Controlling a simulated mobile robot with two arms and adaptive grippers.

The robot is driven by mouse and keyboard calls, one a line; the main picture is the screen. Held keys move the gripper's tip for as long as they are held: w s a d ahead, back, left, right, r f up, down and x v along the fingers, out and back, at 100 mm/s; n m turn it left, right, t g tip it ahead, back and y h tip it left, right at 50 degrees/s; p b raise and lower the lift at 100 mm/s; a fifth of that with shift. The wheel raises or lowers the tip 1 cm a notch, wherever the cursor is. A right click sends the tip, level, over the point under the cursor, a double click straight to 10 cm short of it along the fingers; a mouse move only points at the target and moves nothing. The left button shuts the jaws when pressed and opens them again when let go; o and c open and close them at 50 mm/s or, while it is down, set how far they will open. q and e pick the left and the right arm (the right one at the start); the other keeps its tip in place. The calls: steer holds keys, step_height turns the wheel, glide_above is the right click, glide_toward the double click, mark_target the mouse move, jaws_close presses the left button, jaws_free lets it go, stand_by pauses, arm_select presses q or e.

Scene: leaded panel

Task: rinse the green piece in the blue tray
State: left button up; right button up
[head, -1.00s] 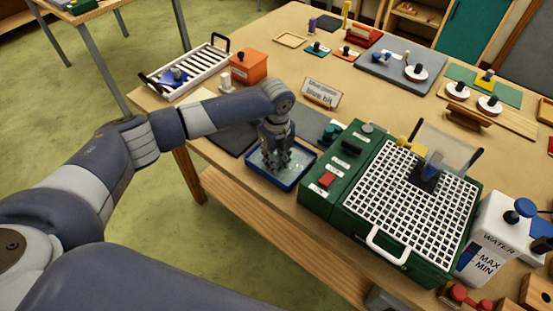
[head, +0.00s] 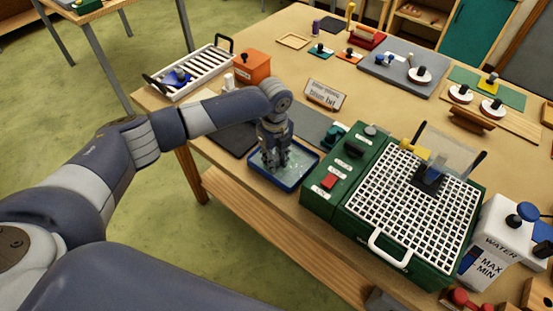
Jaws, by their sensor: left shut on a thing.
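The blue tray (head: 291,182) holds shallow clear water and sits near the table's front edge, left of the green machine. My left gripper (head: 275,165) points down into this tray, its fingertips at the water. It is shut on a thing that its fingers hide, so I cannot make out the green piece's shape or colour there. A small teal piece with a knob (head: 333,133) lies behind the tray, beside the machine. My right gripper is not in view.
The green machine (head: 320,203) with a white grid top stands close to the right of the tray. A small sign (head: 325,95) stands behind. A white rack (head: 207,72) holding a blue piece and an orange box (head: 252,68) are at the back left.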

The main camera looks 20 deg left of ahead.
arm_select(q)
steer(key=shift+s+d+p, duration=0.15)
steer(key=shift+d+p, duration=0.2)
steer(key=shift+d, duration=0.05)
stand_by(1.0)
steer(key=shift+r, duration=0.15)
stand_by(0.5)
steer(key=shift+r+p, duration=2.4)
steer(key=shift+p, duration=0.05)
step_height(320, 180, up, 2)
steer(key=shift+p, duration=1.05)
steer(key=shift+r, duration=0.5)
